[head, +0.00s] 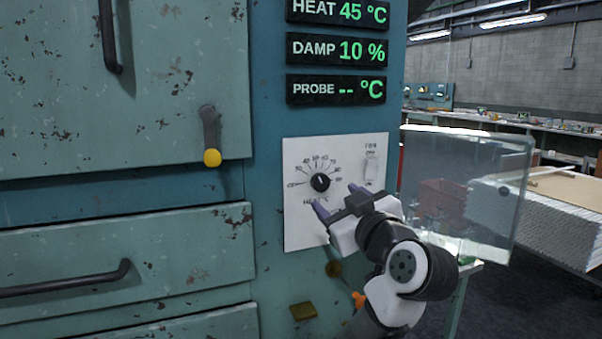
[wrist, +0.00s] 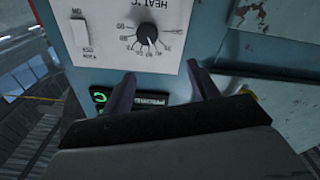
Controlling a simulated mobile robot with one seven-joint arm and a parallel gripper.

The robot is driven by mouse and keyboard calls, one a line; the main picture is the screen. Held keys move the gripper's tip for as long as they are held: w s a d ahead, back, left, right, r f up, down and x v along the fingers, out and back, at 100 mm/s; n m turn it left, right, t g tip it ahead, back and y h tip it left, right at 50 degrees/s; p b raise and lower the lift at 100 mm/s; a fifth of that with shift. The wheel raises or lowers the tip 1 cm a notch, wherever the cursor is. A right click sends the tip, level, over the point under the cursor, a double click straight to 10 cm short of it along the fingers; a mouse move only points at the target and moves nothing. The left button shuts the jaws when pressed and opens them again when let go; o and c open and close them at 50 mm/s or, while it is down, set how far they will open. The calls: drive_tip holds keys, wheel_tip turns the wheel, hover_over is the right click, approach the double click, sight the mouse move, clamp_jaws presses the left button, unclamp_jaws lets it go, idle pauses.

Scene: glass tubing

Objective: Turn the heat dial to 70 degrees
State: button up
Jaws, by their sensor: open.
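The heat dial (head: 320,182) is a small black round knob on a white control plate (head: 298,236), with a fan of numbered marks above it. In the wrist view the knob (wrist: 147,32) shows upside down, beyond the fingertips. The heat display (head: 338,11) reads 45 °C in green. My gripper (head: 337,199) is open and empty, just below and to the right of the knob in the head view. In the wrist view the gap between its fingers (wrist: 163,75) lies apart from the knob.
A fan switch (head: 371,168) sits right of the dial on the same plate. Damp (head: 338,50) and probe (head: 336,89) displays are above. A yellow-tipped lever (head: 211,157) and drawer handle (head: 70,283) stand out at left. A clear glass box (head: 465,185) stands at right.

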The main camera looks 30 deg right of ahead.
sight(322, 184)
drive_tip(key=shift+g, duration=0.3)
drive_tip(key=p+x, duration=0.1)
drive_tip(key=x, duration=0.2)
drive_tip(key=d+p+x, duration=0.1)
drive_tip(key=x, duration=0.3)
drive_tip(key=d+p+x, duration=0.1)
drive_tip(key=p+x, duration=0.1)
drive_tip(key=x, duration=0.1)
drive_tip(key=shift+w+d+f, duration=0.1)
drive_tip(key=shift+d+f, duration=0.25)
drive_tip(key=shift+f, duration=0.05)
drive_tip(key=shift+w+d+f, duration=0.15)
drive_tip(key=shift+w, duration=0.45)
drive_tip(key=c, duration=1)
